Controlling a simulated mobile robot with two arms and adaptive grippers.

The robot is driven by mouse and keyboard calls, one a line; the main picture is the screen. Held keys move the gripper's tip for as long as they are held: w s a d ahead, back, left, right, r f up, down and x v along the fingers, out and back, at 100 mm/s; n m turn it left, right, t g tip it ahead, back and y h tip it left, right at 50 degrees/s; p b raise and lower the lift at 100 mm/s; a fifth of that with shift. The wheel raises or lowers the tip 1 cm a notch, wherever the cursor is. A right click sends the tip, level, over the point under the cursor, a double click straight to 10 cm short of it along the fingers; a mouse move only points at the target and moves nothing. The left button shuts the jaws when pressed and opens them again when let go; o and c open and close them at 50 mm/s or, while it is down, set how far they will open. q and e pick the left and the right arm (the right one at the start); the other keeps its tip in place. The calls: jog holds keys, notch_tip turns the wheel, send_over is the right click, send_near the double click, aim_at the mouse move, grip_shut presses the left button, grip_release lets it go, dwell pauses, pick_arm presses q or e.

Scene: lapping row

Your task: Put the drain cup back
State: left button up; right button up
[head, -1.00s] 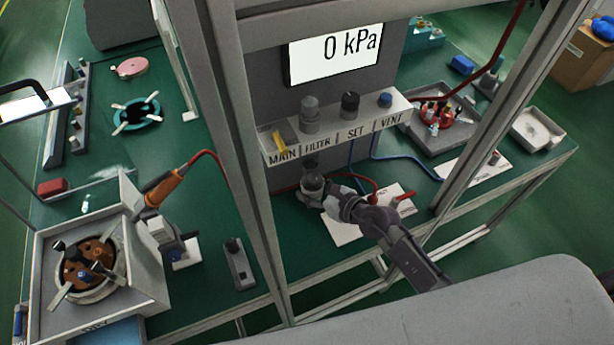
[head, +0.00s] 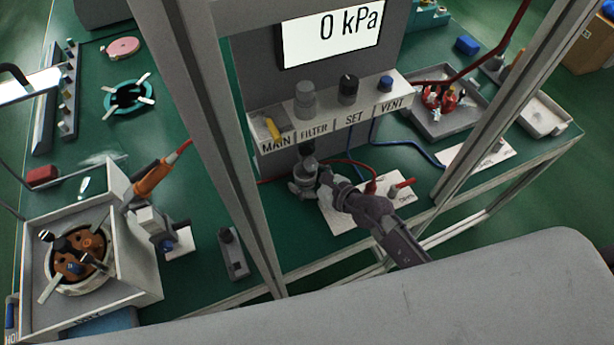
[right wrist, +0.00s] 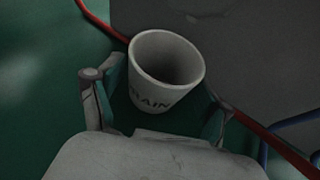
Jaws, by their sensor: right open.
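The drain cup is a pale grey, open-topped cup with dark lettering. It shows upright and empty-looking in the right wrist view (right wrist: 150,90), between my gripper's fingers. In the head view the cup (head: 306,171) is small and partly hidden, below the panel's FILTER label (head: 314,130). My right gripper (head: 312,187) is open, with its fingers to either side of the cup. It also shows in the right wrist view (right wrist: 160,103); I cannot tell whether either finger touches the cup. My left gripper is not in view.
The panel shelf (head: 345,117) overhangs the cup. A frame post (head: 205,130) stands left of it. A white card (head: 338,218) lies in front, with red (head: 352,163) and blue (head: 420,150) hoses near. A grey block (head: 233,255) stands at the left.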

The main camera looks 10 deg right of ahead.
jog(key=shift+r, duration=0.2)
jog(key=v, duration=1)
jog(key=shift+s+d, duration=0.25)
jog(key=shift+s, duration=0.1)
jog(key=shift+s+d+r, duration=0.25)
jog(key=shift+s+d, duration=0.05)
jog(key=shift+s, duration=0.1)
